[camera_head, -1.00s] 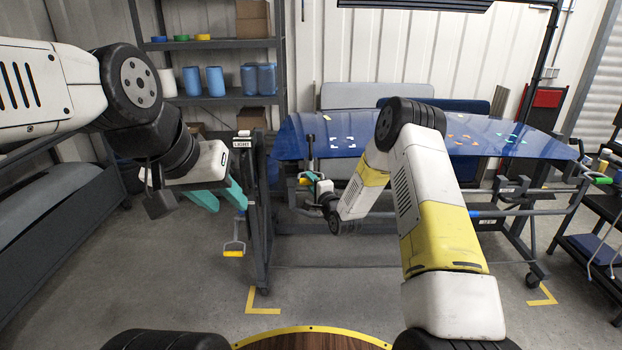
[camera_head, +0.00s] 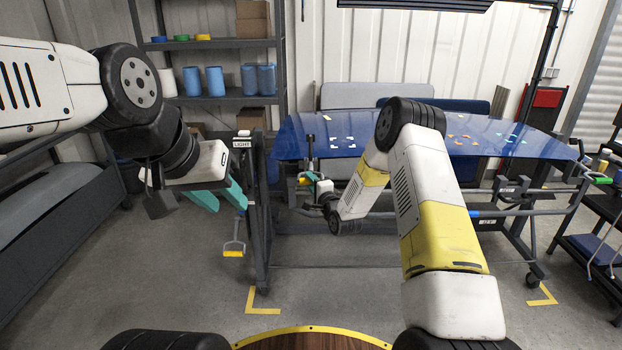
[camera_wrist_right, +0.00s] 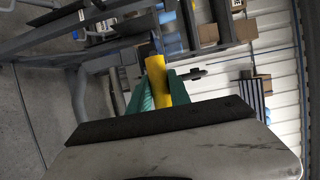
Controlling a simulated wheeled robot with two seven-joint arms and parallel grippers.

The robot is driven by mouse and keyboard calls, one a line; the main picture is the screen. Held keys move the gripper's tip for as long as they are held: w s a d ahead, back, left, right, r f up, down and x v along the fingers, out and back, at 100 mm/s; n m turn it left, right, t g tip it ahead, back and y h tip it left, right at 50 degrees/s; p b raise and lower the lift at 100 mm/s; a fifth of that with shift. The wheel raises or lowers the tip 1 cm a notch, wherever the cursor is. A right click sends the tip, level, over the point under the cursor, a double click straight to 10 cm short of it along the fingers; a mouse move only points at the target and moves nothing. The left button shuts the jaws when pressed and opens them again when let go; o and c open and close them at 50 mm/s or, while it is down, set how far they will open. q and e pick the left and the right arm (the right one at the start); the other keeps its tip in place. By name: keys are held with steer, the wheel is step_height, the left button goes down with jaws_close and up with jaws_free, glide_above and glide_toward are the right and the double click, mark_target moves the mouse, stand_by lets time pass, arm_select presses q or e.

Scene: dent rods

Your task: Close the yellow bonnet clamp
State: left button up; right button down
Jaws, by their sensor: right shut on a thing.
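The yellow clamp handle (camera_head: 305,181) is at the front left edge of the blue bonnet (camera_head: 345,136). My right gripper (camera_head: 317,180) is small and partly hidden by its own wrist in the head view. In the right wrist view its teal fingers (camera_wrist_right: 160,92) stand on either side of the yellow handle (camera_wrist_right: 156,78) and are shut on it. A dark upright piece (camera_head: 310,150) rises beside the bonnet edge near the handle. How far the clamp is closed cannot be told. My left gripper (camera_head: 220,194) is open and empty, left of the stand's post.
The bonnet lies on a dark wheeled stand (camera_head: 262,215). A shelf with blue rolls (camera_head: 215,82) stands behind. A dark cart (camera_head: 590,245) is at the right. The floor in front is clear.

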steer(key=shift+r, duration=0.1)
steer(key=shift+r+g, duration=0.4)
steer(key=shift+r, duration=0.2)
steer(key=r+g, duration=0.1)
steer(key=r+m+g+h, duration=0.1)
steer(key=r, duration=0.1)
steer(key=w+r+g, duration=0.1)
steer(key=r, duration=0.1)
steer(key=shift+w+m, duration=0.1)
steer(key=shift+m, duration=0.2)
steer(key=w+r, duration=0.4)
steer(key=r, duration=0.1)
steer(key=shift+r, duration=0.15)
steer(key=shift+w+r+h, duration=0.15)
steer(key=shift+h, duration=0.15)
steer(key=c, duration=1.4)
jaws_free()
steer(key=shift+c, duration=0.2)
steer(key=shift+o, duration=1.2)
